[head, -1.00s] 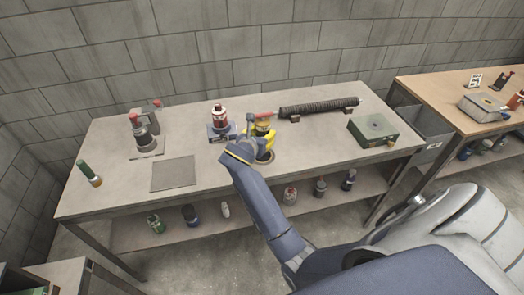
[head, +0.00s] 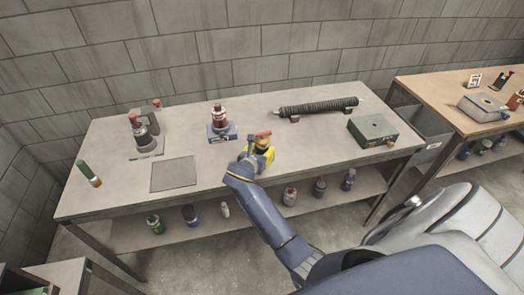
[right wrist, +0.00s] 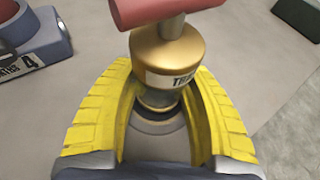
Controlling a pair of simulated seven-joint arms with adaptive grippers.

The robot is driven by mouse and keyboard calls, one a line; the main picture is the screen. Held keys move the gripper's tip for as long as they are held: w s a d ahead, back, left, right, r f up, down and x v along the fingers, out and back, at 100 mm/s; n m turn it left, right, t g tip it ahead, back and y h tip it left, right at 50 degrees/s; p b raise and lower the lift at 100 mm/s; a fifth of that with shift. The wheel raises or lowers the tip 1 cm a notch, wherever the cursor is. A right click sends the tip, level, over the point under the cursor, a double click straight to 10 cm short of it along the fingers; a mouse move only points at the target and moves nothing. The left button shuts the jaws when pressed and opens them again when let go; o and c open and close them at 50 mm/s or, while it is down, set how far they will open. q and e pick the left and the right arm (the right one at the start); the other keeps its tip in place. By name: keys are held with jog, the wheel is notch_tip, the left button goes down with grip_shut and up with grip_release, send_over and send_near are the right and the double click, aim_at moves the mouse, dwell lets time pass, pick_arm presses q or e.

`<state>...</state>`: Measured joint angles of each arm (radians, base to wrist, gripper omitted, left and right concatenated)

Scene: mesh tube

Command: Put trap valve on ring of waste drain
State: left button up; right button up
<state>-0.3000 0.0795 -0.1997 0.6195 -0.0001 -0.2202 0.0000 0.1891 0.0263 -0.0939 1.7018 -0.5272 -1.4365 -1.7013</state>
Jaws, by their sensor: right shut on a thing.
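The trap valve (right wrist: 170,62), a gold body with a red handle and a label starting "TR", shows in the right wrist view. It also shows in the head view (head: 262,143). My right gripper (head: 257,157) is shut on it, with yellow fingers on both sides of its lower part (right wrist: 160,110). A dark round part sits under the gold body; I cannot tell whether the valve touches the bench. I cannot tell for sure which fixture is the waste drain: labels in the head view are too small to read. My left gripper is not in view.
Left of the valve stands a red-topped bottle on a blue-grey base (head: 222,137). Farther left are a grey red-topped fixture (head: 142,135), a flat grey plate (head: 174,174) and a green cylinder (head: 89,173). A mesh tube (head: 318,108) and green box (head: 372,131) are right.

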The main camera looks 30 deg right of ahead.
jog(key=o, duration=1.3)
jog(key=shift+f, duration=0.1)
jog(key=v, duration=1.2)
